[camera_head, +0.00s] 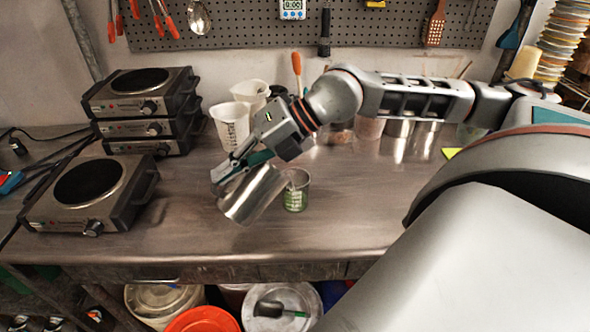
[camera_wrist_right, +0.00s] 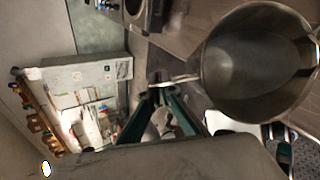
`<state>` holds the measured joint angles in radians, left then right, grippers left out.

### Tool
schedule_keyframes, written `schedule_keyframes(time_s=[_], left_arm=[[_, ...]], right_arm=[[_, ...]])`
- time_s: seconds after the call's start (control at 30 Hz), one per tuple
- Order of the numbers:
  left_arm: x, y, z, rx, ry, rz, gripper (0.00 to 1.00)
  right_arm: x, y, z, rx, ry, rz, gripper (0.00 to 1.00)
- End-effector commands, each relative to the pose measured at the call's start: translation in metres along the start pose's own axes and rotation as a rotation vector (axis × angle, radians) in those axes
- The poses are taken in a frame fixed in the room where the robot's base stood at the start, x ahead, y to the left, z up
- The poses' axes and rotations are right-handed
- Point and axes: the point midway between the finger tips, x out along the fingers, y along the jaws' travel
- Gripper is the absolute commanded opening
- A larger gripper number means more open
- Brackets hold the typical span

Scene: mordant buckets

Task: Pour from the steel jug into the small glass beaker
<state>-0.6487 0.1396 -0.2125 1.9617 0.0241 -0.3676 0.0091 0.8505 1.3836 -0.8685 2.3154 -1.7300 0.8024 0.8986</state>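The steel jug (camera_head: 250,194) is held tilted above the bench, its upper end leaning right towards the small glass beaker (camera_head: 296,194). The beaker stands upright on the bench, with green showing in its lower part. The jug overlaps the beaker's left edge in the head view; I cannot tell whether they touch, and no stream is visible. My right gripper (camera_head: 229,170) is shut on the jug's handle side. In the right wrist view the jug (camera_wrist_right: 225,85) shows its grey inside, and the gripper fingers (camera_wrist_right: 163,98) meet at its handle. My left gripper is not in view.
Hot plates (camera_head: 90,185) stand at the left, some stacked (camera_head: 145,105). White plastic beakers (camera_head: 230,125) stand behind my gripper. Other vessels (camera_head: 398,128) stand under my right arm. The bench front (camera_head: 180,240) is clear; buckets (camera_head: 165,300) sit below its edge.

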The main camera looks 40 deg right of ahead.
Motion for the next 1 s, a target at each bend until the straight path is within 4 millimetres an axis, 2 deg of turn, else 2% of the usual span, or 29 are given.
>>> schedule_keyframes(time_s=[1.0], left_arm=[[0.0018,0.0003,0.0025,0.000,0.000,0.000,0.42]], right_arm=[[-0.0051,0.0028,0.0031,0.009,-0.004,0.030,0.00]])
